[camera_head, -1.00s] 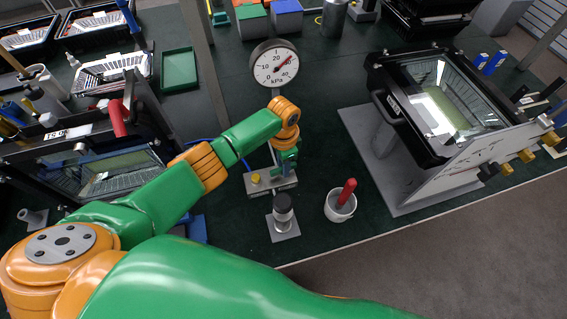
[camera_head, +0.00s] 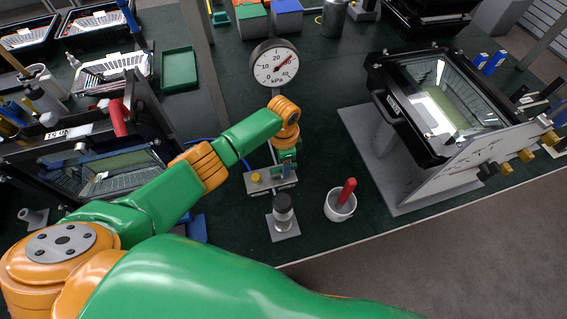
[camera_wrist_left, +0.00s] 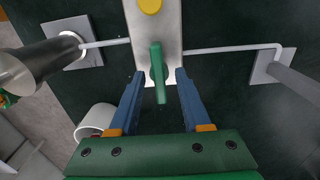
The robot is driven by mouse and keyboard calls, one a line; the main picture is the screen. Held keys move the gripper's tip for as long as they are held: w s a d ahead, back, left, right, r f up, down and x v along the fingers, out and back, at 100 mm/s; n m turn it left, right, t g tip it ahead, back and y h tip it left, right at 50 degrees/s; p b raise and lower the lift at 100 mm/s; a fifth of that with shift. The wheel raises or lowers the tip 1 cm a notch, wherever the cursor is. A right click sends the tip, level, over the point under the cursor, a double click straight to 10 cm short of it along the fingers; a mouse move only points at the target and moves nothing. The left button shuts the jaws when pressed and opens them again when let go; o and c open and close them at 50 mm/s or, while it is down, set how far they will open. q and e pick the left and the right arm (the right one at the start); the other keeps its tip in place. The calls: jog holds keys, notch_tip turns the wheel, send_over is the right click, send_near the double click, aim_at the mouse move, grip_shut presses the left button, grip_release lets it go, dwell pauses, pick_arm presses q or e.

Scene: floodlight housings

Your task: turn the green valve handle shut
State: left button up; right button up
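The green valve handle (camera_wrist_left: 158,72) is a slim lever on a metal plate (camera_wrist_left: 170,18) in the left wrist view. It points down the picture, towards my gripper. My left gripper (camera_wrist_left: 159,80) is open, with one blue finger on each side of the handle and a visible gap on both sides. In the head view my left gripper (camera_head: 285,168) is over the plate (camera_head: 260,187) and hides the handle there. The round gauge (camera_head: 275,66) stands behind the plate, its needle pointing up and right. My right gripper is not in view.
A yellow knob (camera_wrist_left: 150,5) sits on the same plate. A dark-topped cylinder (camera_head: 283,210) and a white cup with a red handle (camera_head: 341,204) stand in front. A floodlight housing (camera_head: 404,120) stands on the right, another (camera_head: 100,170) on the left.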

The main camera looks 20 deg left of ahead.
pick_arm(q)
notch_tip(320, 180, up, 7)
jog(key=shift+r+p, duration=0.1)
jog(key=shift+p, duration=0.2)
dwell(0.5)
